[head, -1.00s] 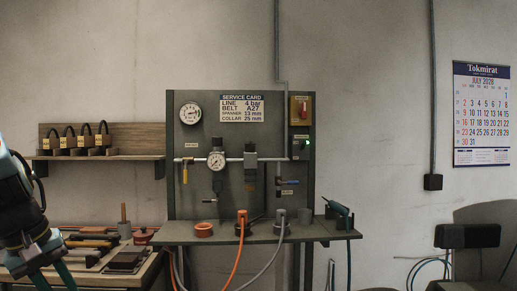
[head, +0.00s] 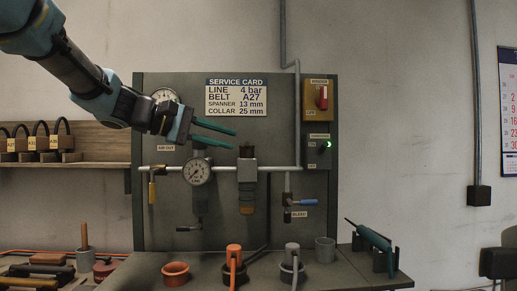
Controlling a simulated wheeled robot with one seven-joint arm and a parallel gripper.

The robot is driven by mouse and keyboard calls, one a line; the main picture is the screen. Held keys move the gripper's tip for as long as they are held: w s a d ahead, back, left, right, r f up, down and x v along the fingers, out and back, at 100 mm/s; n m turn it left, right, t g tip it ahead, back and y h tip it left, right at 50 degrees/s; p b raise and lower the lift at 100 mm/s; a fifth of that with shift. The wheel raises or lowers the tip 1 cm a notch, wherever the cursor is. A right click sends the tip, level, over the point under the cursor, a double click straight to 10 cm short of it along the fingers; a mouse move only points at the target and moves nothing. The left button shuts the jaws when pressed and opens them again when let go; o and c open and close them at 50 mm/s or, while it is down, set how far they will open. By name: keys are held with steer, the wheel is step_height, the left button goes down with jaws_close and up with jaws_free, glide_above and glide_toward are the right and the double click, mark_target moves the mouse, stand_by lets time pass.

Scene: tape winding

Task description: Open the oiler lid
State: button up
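The oiler (head: 247,178) hangs on the pipe of the grey service panel, right of the round pressure gauge. It has a grey body, a dark cap or lid (head: 247,151) on top and an amber bowl below. The lid looks closed. My gripper (head: 232,140) reaches in from the upper left. Its two teal fingers are apart with nothing between them. In the picture the fingertips are just left of and slightly above the lid, and I cannot tell the depth gap. The gripper covers part of the upper gauge.
The pressure gauge (head: 197,171) sits below the fingers. A yellow-handled valve (head: 153,190) and a blue-handled bleed valve (head: 303,202) flank the unit. The shelf below holds an orange ring (head: 175,273), hose plugs and a teal tool (head: 374,238).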

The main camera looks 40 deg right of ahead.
mark_target(249, 146)
steer(key=p+x, duration=0.2)
steer(key=x, duration=0.7)
steer(key=shift+d+f, duration=0.15)
steer(key=shift+s, duration=0.1)
jaws_close()
stand_by(1.0)
